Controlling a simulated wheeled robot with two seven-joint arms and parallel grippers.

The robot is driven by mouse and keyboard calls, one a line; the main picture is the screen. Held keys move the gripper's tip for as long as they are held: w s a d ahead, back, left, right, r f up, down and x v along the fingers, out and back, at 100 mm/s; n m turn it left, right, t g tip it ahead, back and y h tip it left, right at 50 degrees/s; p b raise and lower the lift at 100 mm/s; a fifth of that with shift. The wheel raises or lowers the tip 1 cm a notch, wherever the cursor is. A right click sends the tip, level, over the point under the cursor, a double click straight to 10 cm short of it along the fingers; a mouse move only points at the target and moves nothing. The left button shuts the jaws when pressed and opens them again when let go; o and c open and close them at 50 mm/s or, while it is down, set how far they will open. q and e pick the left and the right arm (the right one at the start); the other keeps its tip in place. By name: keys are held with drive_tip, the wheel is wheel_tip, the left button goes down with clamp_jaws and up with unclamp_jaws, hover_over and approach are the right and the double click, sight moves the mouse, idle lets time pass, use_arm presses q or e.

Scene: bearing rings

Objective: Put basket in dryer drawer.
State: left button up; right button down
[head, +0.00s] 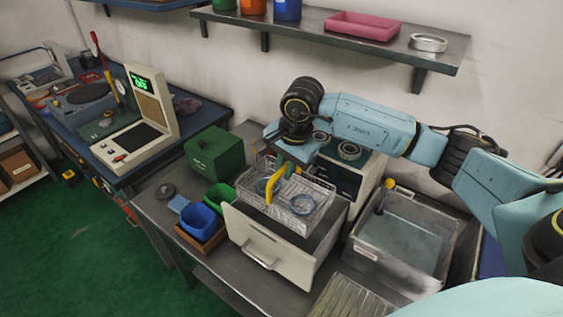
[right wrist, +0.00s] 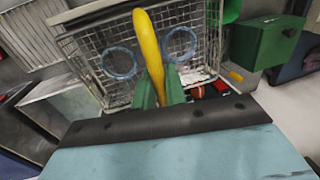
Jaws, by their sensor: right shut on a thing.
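A wire basket (head: 303,203) sits at the open dryer drawer (head: 262,250), within its walls as far as the head view shows. Two bluish rings lie in the basket, one at its right (head: 302,204). The basket has a yellow curved handle (head: 271,188). My right gripper (head: 283,168) is above the basket, shut on the yellow handle. The right wrist view shows the handle (right wrist: 148,45) between the green fingers (right wrist: 158,90), with the basket mesh (right wrist: 100,38) behind it. Whether the basket touches the drawer's floor is hidden. My left gripper is not in view.
A metal sink tub (head: 405,235) stands right of the drawer. Blue (head: 200,220) and green (head: 219,195) bins and a green box (head: 213,153) stand to its left. A wall shelf (head: 330,32) hangs above, holding a pink tray (head: 362,26) and a metal ring (head: 428,42).

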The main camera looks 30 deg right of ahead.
drive_tip(key=shift+s+f+b, duration=0.15)
drive_tip(key=shift+f+b, duration=0.2)
drive_tip(key=shift+f, duration=0.35)
wheel_tip(320, 180, down, 16)
drive_tip(key=b, duration=1.3)
drive_tip(key=shift+f+b, duration=0.15)
drive_tip(key=shift+b, duration=0.15)
drive_tip(key=shift+f+b, duration=0.2)
drive_tip(key=shift+b, duration=0.1)
drive_tip(key=c, duration=1.5)
unclamp_jaws()
drive_tip(key=shift+o, duration=0.7)
drive_tip(key=shift+f, duration=0.1)
